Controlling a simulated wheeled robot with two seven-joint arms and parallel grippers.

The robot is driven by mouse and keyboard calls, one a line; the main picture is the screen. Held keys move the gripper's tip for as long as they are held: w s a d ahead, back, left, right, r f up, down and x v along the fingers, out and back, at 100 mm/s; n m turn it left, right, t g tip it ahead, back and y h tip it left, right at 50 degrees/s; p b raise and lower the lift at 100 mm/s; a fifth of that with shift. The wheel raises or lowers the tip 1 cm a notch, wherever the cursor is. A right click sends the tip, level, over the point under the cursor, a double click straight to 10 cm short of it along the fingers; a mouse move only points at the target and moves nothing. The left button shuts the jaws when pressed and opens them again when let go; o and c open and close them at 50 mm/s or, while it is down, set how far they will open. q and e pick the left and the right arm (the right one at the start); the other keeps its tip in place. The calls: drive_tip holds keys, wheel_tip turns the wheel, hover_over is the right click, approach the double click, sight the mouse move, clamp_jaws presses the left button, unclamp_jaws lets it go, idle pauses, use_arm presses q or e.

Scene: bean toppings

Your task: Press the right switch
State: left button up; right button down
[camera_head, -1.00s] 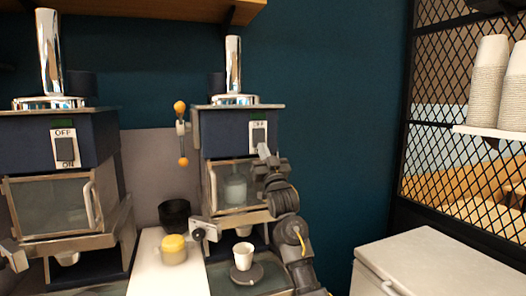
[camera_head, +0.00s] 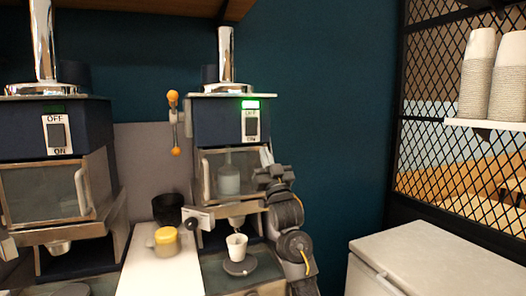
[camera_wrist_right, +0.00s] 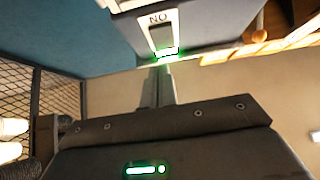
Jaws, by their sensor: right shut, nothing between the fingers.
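The right switch (camera_head: 251,124) is a dark rocker on a white ON/OFF plate on the right machine. A bright green light (camera_head: 251,104) is lit above it. In the wrist view the switch (camera_wrist_right: 161,36) shows upside down with a green glow by it. My right gripper (camera_head: 266,157) is just below and to the right of the switch plate, shut and empty, apart from the switch in the head view. Its closed fingers (camera_wrist_right: 161,82) point toward the switch in the wrist view. My left gripper is not in view.
The left machine has its own switch (camera_head: 57,134) and no lit light. A white cup (camera_head: 237,247) stands under the right machine. A white chest (camera_head: 440,265) is at the right.

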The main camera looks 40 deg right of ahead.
use_arm(q)
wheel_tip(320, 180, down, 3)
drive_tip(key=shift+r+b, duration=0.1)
drive_tip(key=shift+b, duration=0.85)
use_arm(e)
drive_tip(key=f, duration=0.1)
drive_tip(key=s+a+f, duration=0.1)
drive_tip(key=f, duration=0.1)
drive_tip(key=s+f, duration=0.1)
drive_tip(key=shift+a+f, duration=0.25)
